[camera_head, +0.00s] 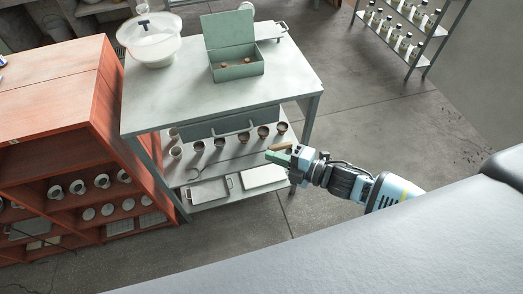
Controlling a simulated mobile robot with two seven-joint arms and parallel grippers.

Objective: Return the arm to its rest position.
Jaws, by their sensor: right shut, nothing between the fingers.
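My right arm comes in from the right, low in the picture. Its gripper (278,153) is shut and empty, with its fingertips pointing left. In the picture it overlaps the front right part of the grey bench (165,100) and its lower shelf; how far apart they are I cannot tell. My left gripper does not show. An open green box (238,71) with its lid up stands on the bench top and holds a few small brown things.
A white bowl (152,45) stands at the bench's back left. A red shelf unit (50,110) adjoins the bench on the left. A bottle rack (425,32) stands back right. The floor (370,110) between is clear.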

